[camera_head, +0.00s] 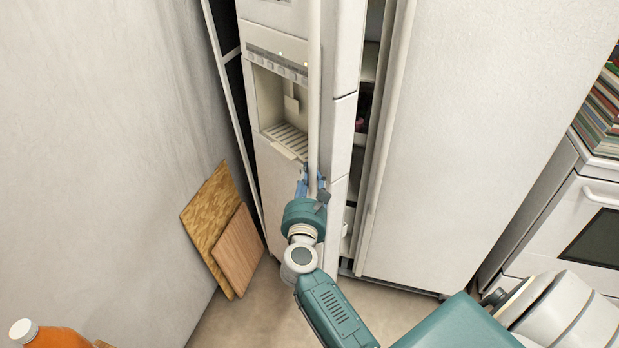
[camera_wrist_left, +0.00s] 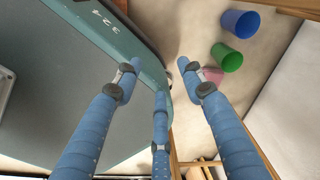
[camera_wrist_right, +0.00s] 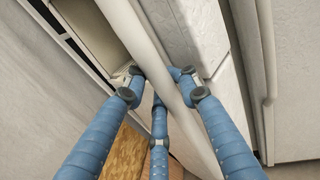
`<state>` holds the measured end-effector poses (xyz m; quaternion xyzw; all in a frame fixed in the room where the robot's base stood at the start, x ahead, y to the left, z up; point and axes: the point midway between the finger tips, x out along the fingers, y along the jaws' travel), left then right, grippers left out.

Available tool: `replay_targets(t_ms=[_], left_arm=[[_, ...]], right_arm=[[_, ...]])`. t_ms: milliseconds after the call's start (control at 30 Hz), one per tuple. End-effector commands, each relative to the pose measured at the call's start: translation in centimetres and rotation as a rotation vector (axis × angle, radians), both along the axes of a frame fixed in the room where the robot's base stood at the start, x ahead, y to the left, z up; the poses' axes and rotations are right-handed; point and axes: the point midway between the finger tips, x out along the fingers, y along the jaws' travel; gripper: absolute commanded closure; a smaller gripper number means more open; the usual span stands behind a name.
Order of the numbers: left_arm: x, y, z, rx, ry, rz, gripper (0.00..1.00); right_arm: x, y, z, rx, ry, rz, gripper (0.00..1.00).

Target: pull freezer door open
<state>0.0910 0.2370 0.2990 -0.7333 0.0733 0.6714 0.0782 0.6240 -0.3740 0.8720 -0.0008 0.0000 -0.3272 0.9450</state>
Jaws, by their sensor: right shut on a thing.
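The freezer door (camera_head: 345,125) is the narrow white left door with the dispenser, in the head view. It stands ajar, and shelves inside show through the gap (camera_head: 368,105) on its right. Its long pale bar handle (camera_head: 314,85) runs down the front. My right gripper (camera_head: 313,185) is shut on the lower part of this handle. In the right wrist view its blue fingers (camera_wrist_right: 158,78) lie on both sides of the handle (camera_wrist_right: 163,60). My left gripper (camera_wrist_left: 157,78) is open and empty in the left wrist view, away from the freezer.
The wide right fridge door (camera_head: 470,130) looks closed. Two wooden boards (camera_head: 222,225) lean on the left wall. A stove (camera_head: 585,220) stands at the right. An orange bottle (camera_head: 50,338) is at bottom left. Blue (camera_wrist_left: 240,23) and green (camera_wrist_left: 228,58) cups are near my left gripper.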

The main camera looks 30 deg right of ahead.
Motion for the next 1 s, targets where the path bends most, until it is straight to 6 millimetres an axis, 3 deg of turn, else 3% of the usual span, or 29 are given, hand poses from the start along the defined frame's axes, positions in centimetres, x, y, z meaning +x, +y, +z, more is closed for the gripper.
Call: replay_targets(t_ms=[367,400,433,1000], left_arm=[[0.01,-0.47,-0.04,-0.005,0.000,0.001,0.60],[0.01,-0.47,-0.04,-0.005,0.000,0.001,0.60],[0.02,-0.48,-0.04,-0.005,0.000,0.001,0.60],[-0.02,0.23,-0.01,0.002,0.000,-0.002,0.60]], right_arm=[[-0.35,-0.16,-0.74,0.004,0.013,-0.008,1.00],[-0.36,-0.16,-0.74,0.004,0.013,-0.008,0.70],[-0.36,-0.18,-0.75,0.004,0.013,-0.008,0.67],[-0.18,-0.04,-0.20,0.000,0.004,-0.003,0.67]])
